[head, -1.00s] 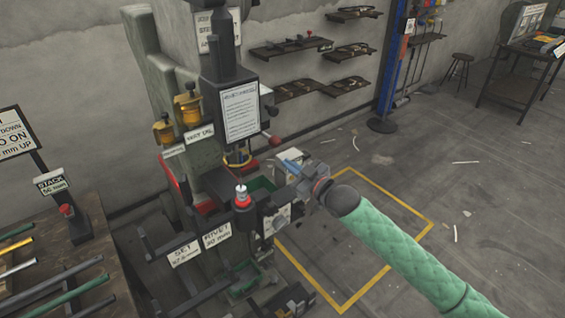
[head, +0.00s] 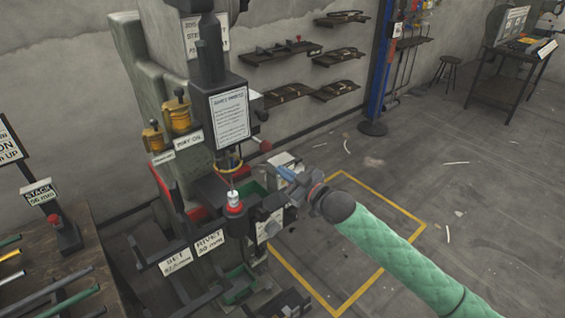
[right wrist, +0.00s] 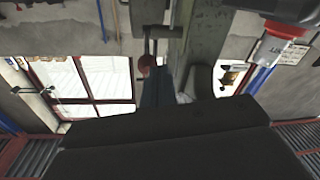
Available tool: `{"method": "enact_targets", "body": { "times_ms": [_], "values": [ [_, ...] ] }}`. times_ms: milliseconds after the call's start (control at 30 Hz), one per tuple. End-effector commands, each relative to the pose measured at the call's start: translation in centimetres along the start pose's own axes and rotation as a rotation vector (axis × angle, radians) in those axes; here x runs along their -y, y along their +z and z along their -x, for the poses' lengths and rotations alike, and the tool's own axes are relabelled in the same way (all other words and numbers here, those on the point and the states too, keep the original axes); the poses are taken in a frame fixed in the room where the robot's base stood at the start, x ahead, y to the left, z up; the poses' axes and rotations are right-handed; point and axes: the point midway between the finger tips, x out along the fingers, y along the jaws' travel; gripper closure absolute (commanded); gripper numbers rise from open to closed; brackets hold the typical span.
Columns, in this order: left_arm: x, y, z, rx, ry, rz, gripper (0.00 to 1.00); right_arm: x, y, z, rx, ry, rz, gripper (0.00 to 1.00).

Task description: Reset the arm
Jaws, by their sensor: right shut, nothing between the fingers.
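My right arm, in a green quilted sleeve, comes in from the lower right of the head view. Its gripper (head: 285,172) is shut with nothing in it. It is in front of and to the right of the rivet press (head: 128,60), close by the press's red-and-white post (head: 234,200). I cannot tell whether it touches anything. In the right wrist view the blue-grey fingers (right wrist: 158,88) are together beyond a dark block. I cannot make out my left gripper in the head view.
A table (head: 50,285) with rods and a stack sign stands at the lower left. Wall shelves (head: 288,50) hang behind the press. A blue column (head: 380,75) and a stool (head: 448,66) stand farther back. The yellow-lined floor to the right is mostly clear.

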Motion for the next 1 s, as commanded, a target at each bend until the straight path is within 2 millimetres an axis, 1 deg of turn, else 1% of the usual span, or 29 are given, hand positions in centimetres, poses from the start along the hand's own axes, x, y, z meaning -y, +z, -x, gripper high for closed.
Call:
{"method": "enact_targets", "body": {
  "times_ms": [167,267,333,400,467,533,600,733,867,967,1000],
  "values": [
    [0.0,0.0,0.0,-0.001,0.0,0.0,0.64,0.0,0.3,0.0,0.018,0.0,0.001,1.0],
    [0.0,-0.1,0.0,-0.001,0.0,0.0,0.64,0.0,1.6,0.1,0.085,0.001,0.004,1.0],
    [0.0,-0.1,0.0,-0.001,-0.001,0.0,0.64,-0.1,3.2,0.3,0.167,0.006,0.015,1.0],
    [0.0,-0.1,0.0,-0.002,-0.001,0.0,0.64,-0.1,4.5,0.7,0.262,0.012,0.032,1.0],
    [0.0,-0.1,0.1,-0.002,-0.001,0.0,0.64,-0.2,5.3,1.4,0.343,0.019,0.053,1.0],
    [0.0,-0.1,0.1,-0.002,-0.001,0.0,0.64,-0.7,5.7,2.3,0.429,0.038,0.077,1.0],
    [0.1,-0.1,0.1,-0.003,-0.001,-0.001,0.64,-1.5,5.6,3.3,0.505,0.064,0.097,1.0],
    [0.1,-0.1,0.1,-0.003,-0.001,-0.001,0.64,-2.6,4.5,4.8,0.613,0.118,0.115,1.0],
    [0.1,-0.1,0.1,-0.003,-0.001,-0.001,0.64,-2.5,4.0,7.1,0.718,0.166,0.098,1.0],
    [0.1,-0.1,0.1,-0.003,-0.001,-0.001,0.64,-1.6,4.3,9.6,0.807,0.199,0.059,1.0],
    [0.1,-0.1,0.1,-0.003,-0.002,-0.001,0.64,-1.0,4.5,10.7,0.842,0.212,0.039,1.0]
  ]
}}
